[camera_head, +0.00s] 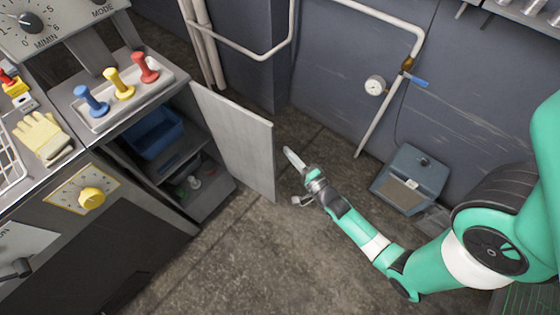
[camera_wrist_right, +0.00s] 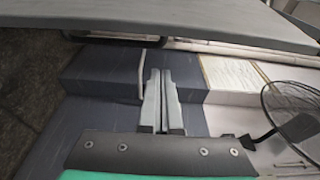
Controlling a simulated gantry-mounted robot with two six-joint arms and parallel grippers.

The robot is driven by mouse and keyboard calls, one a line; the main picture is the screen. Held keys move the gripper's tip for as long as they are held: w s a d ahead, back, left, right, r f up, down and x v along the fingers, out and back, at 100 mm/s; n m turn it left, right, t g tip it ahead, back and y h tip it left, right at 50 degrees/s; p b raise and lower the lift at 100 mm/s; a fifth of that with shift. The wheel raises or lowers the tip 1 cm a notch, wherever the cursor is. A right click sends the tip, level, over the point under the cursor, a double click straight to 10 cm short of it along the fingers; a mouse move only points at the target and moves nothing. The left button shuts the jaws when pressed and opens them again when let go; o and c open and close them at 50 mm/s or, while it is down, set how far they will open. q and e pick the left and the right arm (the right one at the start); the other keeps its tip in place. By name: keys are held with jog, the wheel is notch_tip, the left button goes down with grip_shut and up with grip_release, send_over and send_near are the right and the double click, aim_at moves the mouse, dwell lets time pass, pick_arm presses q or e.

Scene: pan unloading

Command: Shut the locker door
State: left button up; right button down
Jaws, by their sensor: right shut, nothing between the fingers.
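The locker door (camera_head: 243,145) is a flat grey panel standing wide open at the right side of the locker (camera_head: 212,195). The open locker shows shelves with a blue bin (camera_head: 154,133) and small items inside. My right gripper (camera_head: 287,152) is shut and empty, just to the right of the door's free edge. A small gap seems to show between them, but contact is hard to judge. In the right wrist view the shut fingers (camera_wrist_right: 163,75) point toward a broad grey panel (camera_wrist_right: 200,17) across the top, which looks like the door. My left gripper is not in view.
Above the locker, a counter holds a tray (camera_head: 98,122) with blue, yellow and red handles, and a glove (camera_head: 42,136). Pipes with a gauge (camera_head: 375,86) run along the back wall. A grey box (camera_head: 408,180) stands on the floor at right. The floor (camera_head: 240,250) before the locker is clear.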

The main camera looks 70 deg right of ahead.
jog(key=w+a+p, duration=0.2)
jog(key=a, duration=0.1)
jog(key=shift+w, duration=0.15)
dwell(0.4)
dwell(0.3)
